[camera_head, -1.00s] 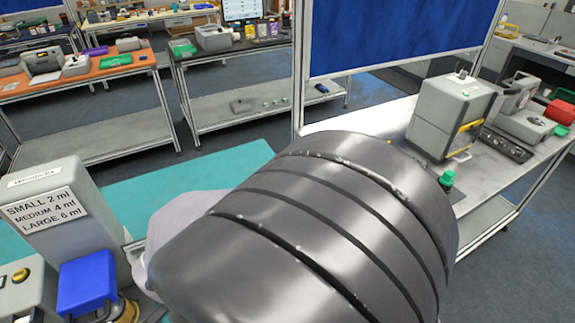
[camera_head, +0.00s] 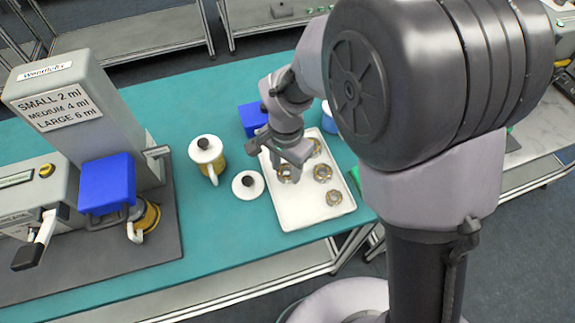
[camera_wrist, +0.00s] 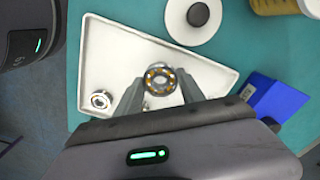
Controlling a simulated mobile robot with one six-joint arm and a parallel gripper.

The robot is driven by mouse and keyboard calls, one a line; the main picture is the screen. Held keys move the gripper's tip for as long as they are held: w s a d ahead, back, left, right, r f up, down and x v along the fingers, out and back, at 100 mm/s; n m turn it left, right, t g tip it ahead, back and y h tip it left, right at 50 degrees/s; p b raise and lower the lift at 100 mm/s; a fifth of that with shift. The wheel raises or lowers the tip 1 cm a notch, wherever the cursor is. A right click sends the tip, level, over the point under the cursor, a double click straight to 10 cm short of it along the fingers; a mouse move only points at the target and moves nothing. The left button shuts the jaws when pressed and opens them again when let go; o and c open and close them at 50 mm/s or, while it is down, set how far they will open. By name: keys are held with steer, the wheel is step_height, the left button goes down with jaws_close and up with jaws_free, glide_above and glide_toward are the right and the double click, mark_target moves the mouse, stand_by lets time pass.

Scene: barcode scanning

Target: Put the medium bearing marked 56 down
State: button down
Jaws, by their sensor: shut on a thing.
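My gripper (camera_head: 288,166) is over the left part of a white tray (camera_head: 293,215). It is shut on a metal bearing with orange-brown parts (camera_wrist: 160,80), seen between the fingertips in the wrist view. That bearing also shows, partly hidden, under my gripper in the head view (camera_head: 286,178). I cannot read a 56 on it, nor tell whether it touches the tray. Other bearings lie in the tray: one right of my gripper (camera_head: 322,173), one nearer the front (camera_head: 334,198) and one partly hidden behind (camera_head: 315,147).
A white round lid with a black knob (camera_head: 248,184) lies left of the tray, with a white-and-brass pot (camera_head: 207,157) beyond it. A blue box (camera_head: 252,118) is behind the tray. A dispenser with volume labels (camera_head: 85,110) stands left. The teal table (camera_head: 215,240) is clear in front.

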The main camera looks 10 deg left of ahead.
step_height(320, 180, down, 2)
steer(key=shift+a+f, duration=0.1)
steer(key=shift+f, duration=0.1)
steer(key=shift+f+b, duration=0.2)
steer(key=shift+b, duration=0.15)
steer(key=c, duration=0.7)
jaws_free()
